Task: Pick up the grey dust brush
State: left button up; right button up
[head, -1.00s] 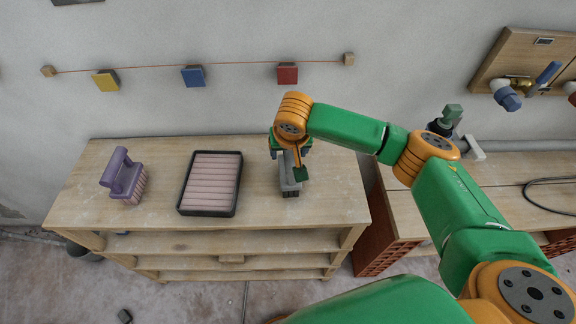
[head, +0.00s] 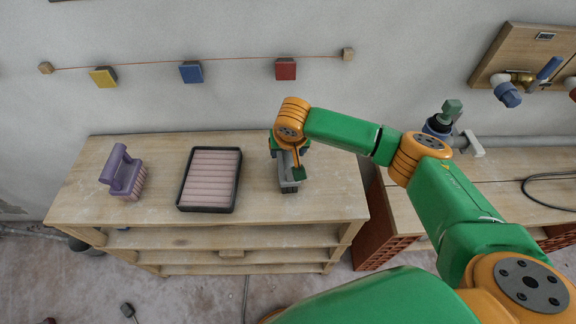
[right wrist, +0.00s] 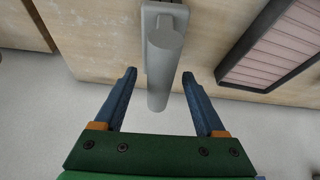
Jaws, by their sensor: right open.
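The grey dust brush (head: 288,185) lies on the wooden bench top, right of the black tray, and is partly hidden by my right gripper in the head view. In the right wrist view its grey handle (right wrist: 165,62) extends between the two fingers from the top. My right gripper (head: 297,172) is over the brush; the wrist view shows its blue fingers (right wrist: 158,90) spread apart, one on each side of the handle, with gaps on both sides. My left gripper is not in view.
The bench (head: 110,205) also holds a purple brush (head: 124,178) at the left and a black-rimmed tray with pinkish slats (head: 181,205) in the middle. A lower bench (head: 500,170) with a pipe and valve behind stands at the right. Bare bench top separates the tray and the grey brush.

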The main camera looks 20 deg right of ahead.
grip_shut()
